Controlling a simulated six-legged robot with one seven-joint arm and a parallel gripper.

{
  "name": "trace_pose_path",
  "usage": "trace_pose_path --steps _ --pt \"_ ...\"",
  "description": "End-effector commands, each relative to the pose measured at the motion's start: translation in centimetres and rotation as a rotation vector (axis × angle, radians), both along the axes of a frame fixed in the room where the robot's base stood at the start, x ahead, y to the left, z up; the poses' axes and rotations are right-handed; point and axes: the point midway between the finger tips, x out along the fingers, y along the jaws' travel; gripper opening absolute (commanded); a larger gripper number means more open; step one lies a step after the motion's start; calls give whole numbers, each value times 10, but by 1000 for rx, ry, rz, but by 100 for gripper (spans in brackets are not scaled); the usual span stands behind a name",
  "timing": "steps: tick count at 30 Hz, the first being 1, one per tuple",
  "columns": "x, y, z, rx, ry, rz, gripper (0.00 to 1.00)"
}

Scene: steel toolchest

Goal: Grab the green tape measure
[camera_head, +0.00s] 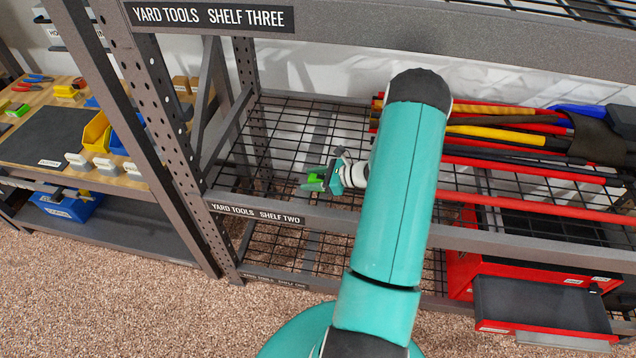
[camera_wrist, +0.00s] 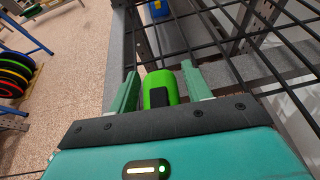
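The green tape measure (camera_wrist: 159,90) is bright green with a dark patch. In the wrist view it sits between the two dark green fingers of my gripper (camera_wrist: 160,88).
The wire shelf (camera_head: 283,152) is open around my gripper. Long red and yellow handled tools (camera_head: 500,135) lie to the right. A red toolchest (camera_head: 462,273) with an open drawer stands below. A perforated upright (camera_head: 150,110) is at left, with a workbench (camera_head: 40,135) beyond.

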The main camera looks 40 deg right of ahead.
Motion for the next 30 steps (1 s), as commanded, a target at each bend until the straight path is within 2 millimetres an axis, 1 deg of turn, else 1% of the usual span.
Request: trace_pose_path --steps 1,6,14,20,23,24,26,30 --pt "0 0 0 0 0 0 39" --pt "0 0 0 0 0 0 6" --pt "0 0 1 0 -1 0 6" --pt "0 0 12 -2 -2 1 6" --pt "0 -1 25 -3 -3 2 6" --pt "0 0 32 -3 -3 1 6" --pt "-9 1 43 -1 -2 0 6" --pt "-34 7 73 -4 -1 -2 6"
